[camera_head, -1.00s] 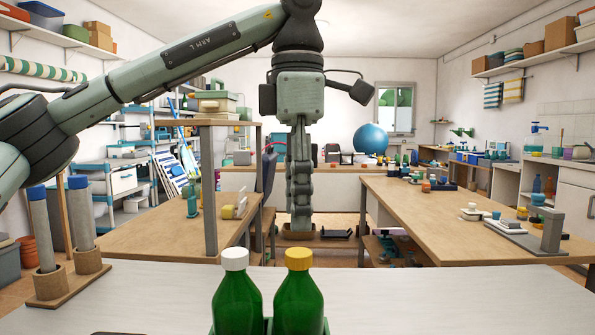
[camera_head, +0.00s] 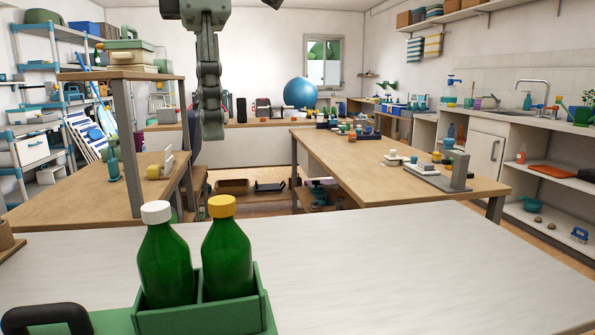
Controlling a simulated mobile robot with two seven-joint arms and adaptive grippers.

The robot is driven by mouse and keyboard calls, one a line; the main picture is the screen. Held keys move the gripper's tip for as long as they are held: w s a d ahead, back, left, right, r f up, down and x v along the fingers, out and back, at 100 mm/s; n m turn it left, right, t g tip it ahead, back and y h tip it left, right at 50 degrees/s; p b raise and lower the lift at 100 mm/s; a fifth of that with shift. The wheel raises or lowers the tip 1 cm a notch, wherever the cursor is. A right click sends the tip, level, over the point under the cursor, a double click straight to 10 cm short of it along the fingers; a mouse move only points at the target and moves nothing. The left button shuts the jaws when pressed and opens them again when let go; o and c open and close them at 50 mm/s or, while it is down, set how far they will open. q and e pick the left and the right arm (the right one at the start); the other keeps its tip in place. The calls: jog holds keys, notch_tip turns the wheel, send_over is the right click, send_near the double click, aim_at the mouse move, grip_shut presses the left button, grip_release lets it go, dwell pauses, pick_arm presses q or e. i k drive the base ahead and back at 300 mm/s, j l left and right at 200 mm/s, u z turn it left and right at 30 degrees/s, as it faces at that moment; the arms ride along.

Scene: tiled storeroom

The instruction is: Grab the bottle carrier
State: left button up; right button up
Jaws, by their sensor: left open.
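The green bottle carrier (camera_head: 205,319) stands on the light tabletop at the bottom left of the head view, cut off by the lower edge. Two green bottles stand upright in its compartments, one with a white cap (camera_head: 156,212) and one with a yellow cap (camera_head: 222,206). A black handle (camera_head: 45,317) shows at its left end. My left gripper (camera_head: 211,132) hangs down from the top, above the bottles in the picture and apart from them. It is open and empty, seen edge-on. My right gripper is out of view.
The pale tabletop (camera_head: 390,262) right of the carrier is clear. A wooden table (camera_head: 330,152) with small items stands behind at the right. Another wooden table with a raised shelf (camera_head: 120,73) is at the left. A sink counter (camera_head: 500,117) runs along the right wall.

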aim_at(252, 314)
jog(key=k+j, duration=0.5)
jog(key=j, duration=0.15)
jog(key=k+j, duration=1.05)
jog(key=j, duration=0.2)
